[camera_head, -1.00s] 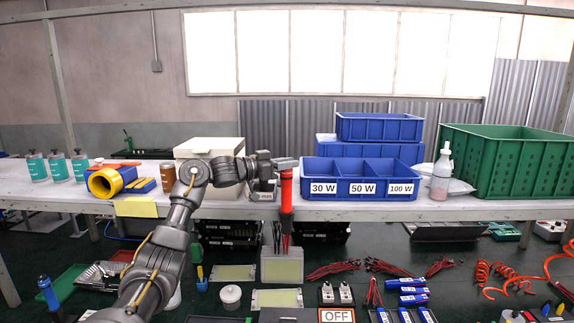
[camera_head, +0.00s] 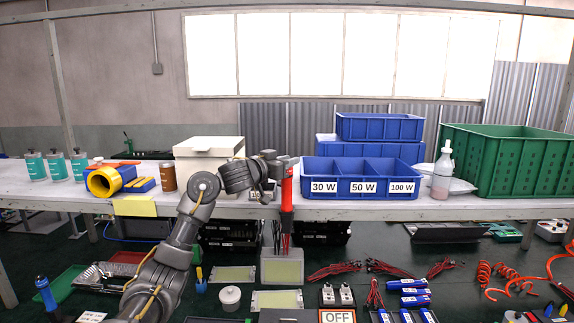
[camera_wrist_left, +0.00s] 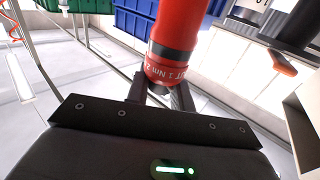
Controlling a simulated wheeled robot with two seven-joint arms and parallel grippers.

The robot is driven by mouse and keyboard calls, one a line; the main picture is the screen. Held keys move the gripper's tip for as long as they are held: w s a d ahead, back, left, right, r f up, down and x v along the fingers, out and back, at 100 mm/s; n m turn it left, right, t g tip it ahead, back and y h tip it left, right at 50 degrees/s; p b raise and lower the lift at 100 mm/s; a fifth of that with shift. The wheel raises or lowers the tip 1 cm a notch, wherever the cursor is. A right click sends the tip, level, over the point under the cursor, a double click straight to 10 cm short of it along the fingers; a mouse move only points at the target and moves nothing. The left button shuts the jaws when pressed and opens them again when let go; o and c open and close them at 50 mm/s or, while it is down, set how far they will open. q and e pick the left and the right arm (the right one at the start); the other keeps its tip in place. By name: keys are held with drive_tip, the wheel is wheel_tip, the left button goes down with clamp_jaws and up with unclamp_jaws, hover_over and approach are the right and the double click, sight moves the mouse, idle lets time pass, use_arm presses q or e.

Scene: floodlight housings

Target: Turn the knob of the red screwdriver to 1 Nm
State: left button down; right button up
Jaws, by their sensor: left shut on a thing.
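The red screwdriver (camera_head: 287,192) hangs upright above the front edge of the shelf in the head view, left of the "30 W" bin. My left gripper (camera_head: 286,164) is at its top end, coming in from the left, and is shut on it. In the left wrist view the red screwdriver (camera_wrist_left: 180,30) fills the upper middle. My right gripper is not in view.
Blue bins (camera_head: 363,180) marked 30 W, 50 W and 100 W stand just right of the screwdriver. A white box (camera_head: 207,155) stands behind my left arm.

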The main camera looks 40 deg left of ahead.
use_arm(q)
drive_tip(key=n+y+b, duration=0.1)
drive_tip(key=n+y, duration=0.1)
drive_tip(key=y, duration=0.1)
drive_tip(key=shift+d, duration=0.15)
drive_tip(key=n+g+y+b, duration=0.1)
drive_tip(key=n+y+b, duration=0.1)
drive_tip(key=y+b, duration=0.1)
drive_tip(key=n+g+y+b, duration=0.1)
drive_tip(key=n+y+b, duration=0.1)
drive_tip(key=b, duration=0.4)
drive_tip(key=shift+f+y, duration=0.2)
drive_tip(key=shift+y, duration=0.6)
drive_tip(key=shift+r+n+g+y+b, duration=0.25)
drive_tip(key=shift+n+g+y+b, duration=0.3)
drive_tip(key=shift+b, duration=0.35)
drive_tip(key=c, duration=1.2)
unclamp_jaws()
drive_tip(key=shift+c, duration=0.2)
drive_tip(key=shift+s, duration=0.15)
